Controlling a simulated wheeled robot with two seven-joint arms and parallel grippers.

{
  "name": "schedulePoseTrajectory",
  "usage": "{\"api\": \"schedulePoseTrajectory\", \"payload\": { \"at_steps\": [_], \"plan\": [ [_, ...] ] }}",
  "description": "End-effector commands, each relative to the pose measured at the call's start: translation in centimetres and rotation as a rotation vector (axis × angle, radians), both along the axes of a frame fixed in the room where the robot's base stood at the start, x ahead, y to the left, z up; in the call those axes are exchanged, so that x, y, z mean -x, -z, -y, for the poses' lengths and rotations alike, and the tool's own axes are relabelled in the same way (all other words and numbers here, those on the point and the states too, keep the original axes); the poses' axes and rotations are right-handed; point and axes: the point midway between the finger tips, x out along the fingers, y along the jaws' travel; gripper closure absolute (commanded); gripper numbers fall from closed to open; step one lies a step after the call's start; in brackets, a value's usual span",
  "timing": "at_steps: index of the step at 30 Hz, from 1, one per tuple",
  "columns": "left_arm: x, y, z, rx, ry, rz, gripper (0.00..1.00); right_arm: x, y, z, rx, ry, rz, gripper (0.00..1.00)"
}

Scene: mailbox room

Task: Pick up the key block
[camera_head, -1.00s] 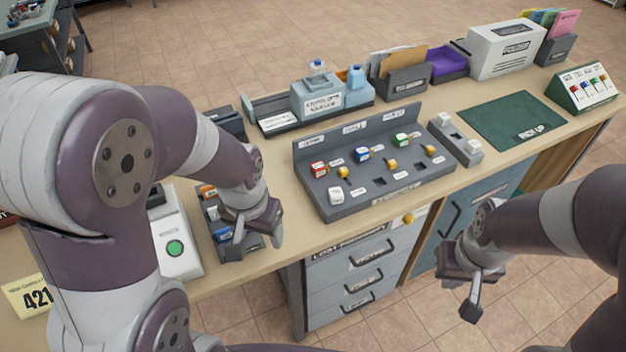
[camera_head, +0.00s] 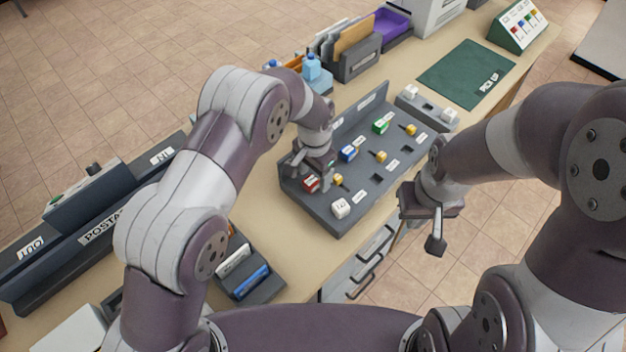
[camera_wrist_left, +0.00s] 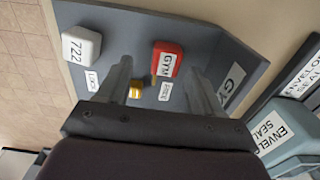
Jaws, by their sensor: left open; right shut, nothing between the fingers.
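A red block (camera_head: 311,184) labelled GYM sits in the grey sloped rack (camera_head: 325,218), with a yellow key piece (camera_head: 337,180) beside it. The red block (camera_wrist_left: 168,58) and a yellow piece (camera_wrist_left: 137,89) also show in the left wrist view. A blue block (camera_head: 347,154) and a green block (camera_head: 380,126) stand along the same row, each near a yellow piece. A white block (camera_head: 340,208), reading 722 in the wrist view (camera_wrist_left: 81,45), is at the rack's near end. My left gripper (camera_head: 316,172) is open, over the red block. My right gripper (camera_head: 436,228) is shut and empty, right of the rack.
A grey holder with two white blocks (camera_head: 428,106) and a green pick-up mat (camera_head: 465,73) lie beyond the rack. A postage unit (camera_head: 90,240) stands at the left. A small tray (camera_head: 250,280) with cards is nearer me. The mat is bare.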

Motion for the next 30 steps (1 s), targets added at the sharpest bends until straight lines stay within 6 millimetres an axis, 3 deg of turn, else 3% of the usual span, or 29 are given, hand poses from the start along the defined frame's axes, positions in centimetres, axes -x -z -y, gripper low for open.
{"api": "schedulePoseTrajectory", "payload": {
  "at_steps": [4, 11, 17, 30],
  "plan": [
    [0.0, 2.0, -0.1, -0.001, -0.001, -0.001, 0.34, 0.0, -0.9, 0.0, 0.000, 0.000, 0.000, 1.00],
    [-0.1, 2.5, -0.1, 0.001, -0.002, 0.002, 0.34, 0.0, -0.8, 0.0, 0.000, 0.000, 0.000, 1.00],
    [-0.1, 2.5, -0.1, 0.001, -0.002, 0.002, 0.89, 0.0, -0.8, 0.0, 0.000, 0.000, 0.000, 1.00],
    [-0.1, 1.5, -0.1, 0.001, -0.002, 0.004, 0.89, 0.0, -0.3, 0.0, 0.000, 0.000, 0.000, 1.00]
  ]
}}
